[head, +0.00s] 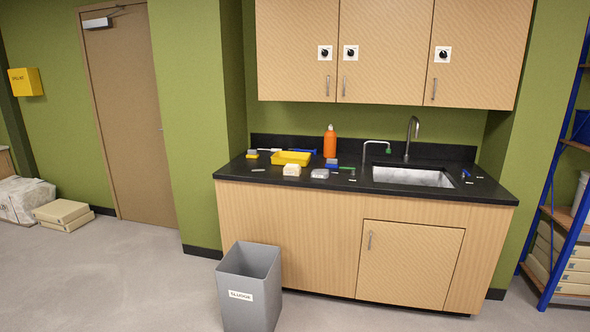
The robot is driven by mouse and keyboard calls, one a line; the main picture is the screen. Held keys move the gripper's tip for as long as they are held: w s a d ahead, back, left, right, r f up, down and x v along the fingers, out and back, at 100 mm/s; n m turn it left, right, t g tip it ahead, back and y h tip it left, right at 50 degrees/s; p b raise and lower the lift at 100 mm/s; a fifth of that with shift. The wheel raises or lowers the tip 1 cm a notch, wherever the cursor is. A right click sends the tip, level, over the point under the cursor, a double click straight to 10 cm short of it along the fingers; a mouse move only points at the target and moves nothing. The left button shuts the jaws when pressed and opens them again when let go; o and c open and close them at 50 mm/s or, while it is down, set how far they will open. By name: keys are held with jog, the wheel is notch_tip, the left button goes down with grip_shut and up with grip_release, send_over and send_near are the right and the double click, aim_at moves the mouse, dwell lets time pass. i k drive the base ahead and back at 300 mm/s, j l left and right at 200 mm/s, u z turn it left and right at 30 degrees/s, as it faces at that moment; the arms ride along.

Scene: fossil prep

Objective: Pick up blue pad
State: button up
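A small pad (331,165), blue below with a greyish top, lies on the black counter (235,172), left of the sink and just in front of the orange bottle. It is small in the head view, so its exact shape is hard to tell. Another small blue item (465,174) lies right of the sink; I cannot tell what it is. My gripper is not in view.
Near the pad are an orange bottle (330,143), a yellow tray (291,158), a cream block (292,170), a grey lump (320,174) and a sink (412,177). A grey sludge bin (249,287) stands before the counter's left part. Floor is clear to its left.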

aim_at(331, 163)
jog(key=i+j, duration=0.15)
jog(key=i, duration=0.6)
jog(key=i+j+u, duration=0.1)
jog(key=i, duration=0.65)
jog(key=i+j, duration=0.15)
jog(key=i, duration=0.6)
